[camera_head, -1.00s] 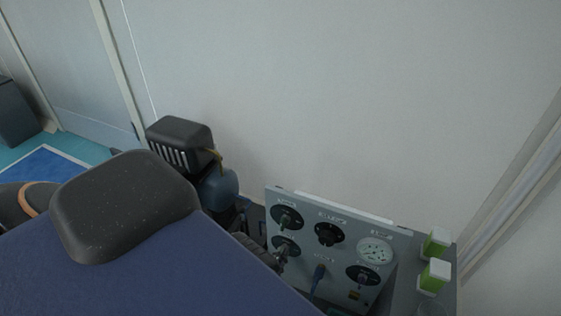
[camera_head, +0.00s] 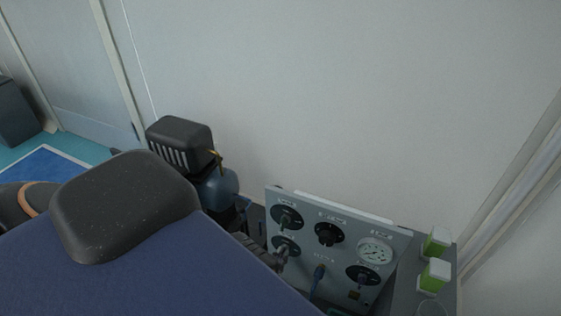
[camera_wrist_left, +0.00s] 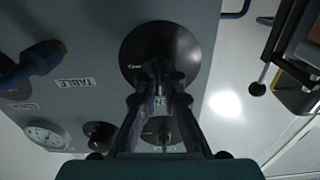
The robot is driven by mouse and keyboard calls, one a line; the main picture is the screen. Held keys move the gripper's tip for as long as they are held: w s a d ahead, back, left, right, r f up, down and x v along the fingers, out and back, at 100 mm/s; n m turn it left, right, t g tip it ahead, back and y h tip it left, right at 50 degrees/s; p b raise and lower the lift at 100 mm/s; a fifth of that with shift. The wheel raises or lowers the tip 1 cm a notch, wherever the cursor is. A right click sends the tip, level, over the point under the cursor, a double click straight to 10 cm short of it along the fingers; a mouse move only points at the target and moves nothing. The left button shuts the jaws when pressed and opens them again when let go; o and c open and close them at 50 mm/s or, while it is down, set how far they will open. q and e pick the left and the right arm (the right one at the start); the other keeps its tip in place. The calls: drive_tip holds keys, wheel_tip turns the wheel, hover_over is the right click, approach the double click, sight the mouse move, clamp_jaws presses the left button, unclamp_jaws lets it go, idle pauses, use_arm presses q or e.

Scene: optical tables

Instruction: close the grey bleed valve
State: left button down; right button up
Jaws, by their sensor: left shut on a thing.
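The grey panel (camera_head: 337,277) carries the round black dials and valves. My left gripper (camera_head: 281,254) reaches the lower left dial (camera_head: 291,240) from the left. In the left wrist view, my left gripper (camera_wrist_left: 160,92) is shut on a small grey handle, which I take to be the grey bleed valve, in front of a round black disc (camera_wrist_left: 187,44). The fingers hide most of the handle, so its angle cannot be read. My right gripper is not in view.
Two green-and-white boxes (camera_head: 435,272) stand at right. A blue tank with a black top (camera_head: 181,137) stands behind.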

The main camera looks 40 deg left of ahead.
use_arm(q)
drive_tip(key=shift+n, duration=0.3)
drive_tip(key=c, duration=1.5)
unclamp_jaws()
drive_tip(key=shift+o, duration=0.2)
drive_tip(key=v, duration=1.2)
drive_tip(key=shift+r, duration=0.1)
